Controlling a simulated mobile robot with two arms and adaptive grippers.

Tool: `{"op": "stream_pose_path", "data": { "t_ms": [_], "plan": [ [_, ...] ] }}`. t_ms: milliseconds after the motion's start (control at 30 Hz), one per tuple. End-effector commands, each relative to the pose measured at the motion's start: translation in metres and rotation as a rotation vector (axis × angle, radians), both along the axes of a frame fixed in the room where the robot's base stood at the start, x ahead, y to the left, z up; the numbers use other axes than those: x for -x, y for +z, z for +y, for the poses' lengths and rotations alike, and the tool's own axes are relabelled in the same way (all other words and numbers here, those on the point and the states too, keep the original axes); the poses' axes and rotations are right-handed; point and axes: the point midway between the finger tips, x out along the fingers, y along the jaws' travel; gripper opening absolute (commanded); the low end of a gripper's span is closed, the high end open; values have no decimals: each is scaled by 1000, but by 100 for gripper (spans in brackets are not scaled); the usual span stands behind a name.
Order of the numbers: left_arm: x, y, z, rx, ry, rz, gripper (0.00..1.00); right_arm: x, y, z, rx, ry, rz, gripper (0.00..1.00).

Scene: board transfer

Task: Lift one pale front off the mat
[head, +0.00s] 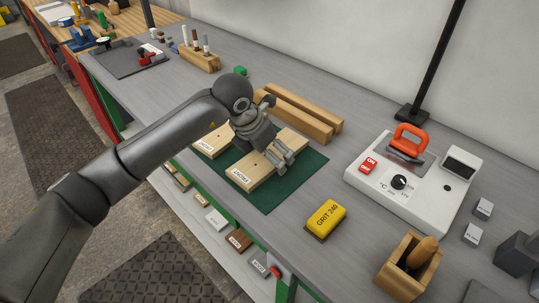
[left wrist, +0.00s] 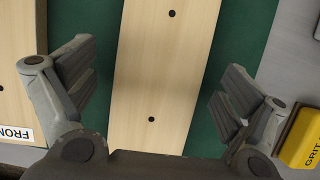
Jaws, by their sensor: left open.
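Two pale fronts lie on the green mat (head: 264,197). The nearer front (head: 262,170) is a flat wooden board with a label at its near end. The other front (head: 209,142) lies to its left, partly behind my arm. My left gripper (head: 284,158) is open above the nearer front. In the left wrist view, this front (left wrist: 165,75) runs between the open fingers of my left gripper (left wrist: 155,92), with green mat showing on both sides and dark holes in its face. The fingers look apart from its edges. My right gripper is not in view.
Two wooden bars (head: 305,117) lie just behind the mat. A yellow grit block (head: 326,215) lies right of the mat. A white control unit (head: 412,185) with an orange handle and a wooden box (head: 408,268) stand further right. Grey bench is free between them.

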Motion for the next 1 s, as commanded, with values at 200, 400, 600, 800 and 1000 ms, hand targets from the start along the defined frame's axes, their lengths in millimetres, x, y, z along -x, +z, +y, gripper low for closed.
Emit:
{"op": "stream_pose_path", "data": {
  "t_ms": [200, 400, 600, 800, 1000],
  "plan": [
    [0, 1, 0, 0, 0, 0, 76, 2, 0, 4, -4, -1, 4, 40],
    [0, 1, 0, 1, 0, -1, 50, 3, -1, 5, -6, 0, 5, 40],
    [0, 2, 0, 1, 0, -1, 41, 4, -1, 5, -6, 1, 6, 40],
    [-1, 4, 0, 1, 0, -3, 41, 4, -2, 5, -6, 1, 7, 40],
    [-1, 21, 0, 3, 0, -6, 41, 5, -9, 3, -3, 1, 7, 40]
  ]
}}
